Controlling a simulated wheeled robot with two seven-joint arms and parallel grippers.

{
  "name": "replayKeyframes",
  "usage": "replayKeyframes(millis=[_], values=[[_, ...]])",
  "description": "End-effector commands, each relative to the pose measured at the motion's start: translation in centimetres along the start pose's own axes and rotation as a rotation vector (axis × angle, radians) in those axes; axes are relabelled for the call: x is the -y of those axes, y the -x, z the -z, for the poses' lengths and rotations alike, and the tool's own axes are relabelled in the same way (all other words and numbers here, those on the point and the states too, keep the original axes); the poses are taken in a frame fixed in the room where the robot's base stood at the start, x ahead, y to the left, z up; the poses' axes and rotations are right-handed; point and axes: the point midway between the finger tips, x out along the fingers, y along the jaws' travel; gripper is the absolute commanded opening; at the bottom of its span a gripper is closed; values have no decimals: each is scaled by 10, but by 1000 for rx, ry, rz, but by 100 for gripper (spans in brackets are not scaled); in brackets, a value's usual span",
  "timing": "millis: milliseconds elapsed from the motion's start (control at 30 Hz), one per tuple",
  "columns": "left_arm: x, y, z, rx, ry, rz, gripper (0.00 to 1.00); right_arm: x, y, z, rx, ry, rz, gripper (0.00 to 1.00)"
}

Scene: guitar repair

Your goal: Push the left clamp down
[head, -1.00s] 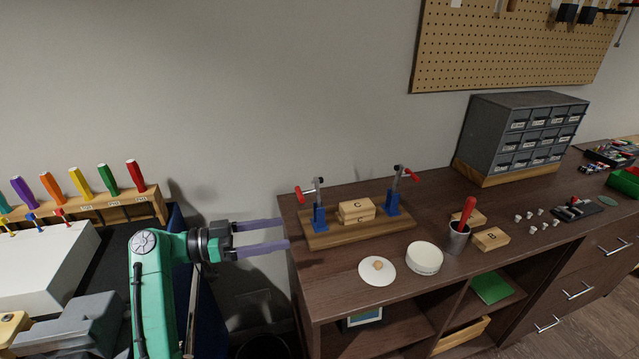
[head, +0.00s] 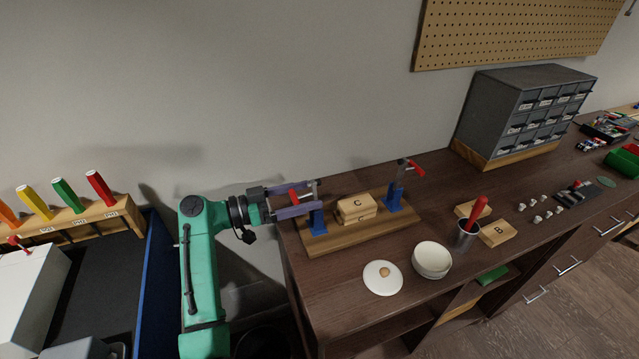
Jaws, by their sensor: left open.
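The left clamp (head: 316,220) has a blue base and a red-tipped handle, and stands at the left end of a wooden board (head: 345,238) on the dark desk. My left gripper (head: 314,199) is open, its two purple fingers reaching to the clamp's upper part. The red handle tip (head: 294,196) shows between the fingers in this view; whether they touch it I cannot tell. The right clamp (head: 395,194) stands at the board's other end with its red handle raised. Two wooden blocks marked C (head: 357,205) lie stacked between the clamps. My right gripper is not in view.
A white lid (head: 382,278) and a white bowl (head: 432,259) stand in front of the board. A cup with a red tool (head: 467,233) and blocks (head: 497,233) are to the right. A grey drawer cabinet (head: 520,115) stands at the back. The wall is behind.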

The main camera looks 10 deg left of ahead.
Motion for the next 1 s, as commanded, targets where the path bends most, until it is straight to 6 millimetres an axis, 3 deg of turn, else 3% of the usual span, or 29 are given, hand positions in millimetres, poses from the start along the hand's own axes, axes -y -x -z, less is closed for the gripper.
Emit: replayKeyframes(millis=[100,200,467,500,700,767,1000], values=[[-1,-25,4,-2,2,-1,99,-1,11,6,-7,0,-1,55],[-1,-37,2,0,0,-1,99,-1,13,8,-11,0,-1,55],[0,-41,0,1,-2,1,99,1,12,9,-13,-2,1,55],[0,-41,0,1,-2,0,95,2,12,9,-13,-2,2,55],[0,-40,0,1,-2,1,19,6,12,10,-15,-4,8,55],[0,-40,0,1,-2,1,0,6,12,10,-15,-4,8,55],[0,-41,1,15,-4,5,0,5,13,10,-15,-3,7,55]])
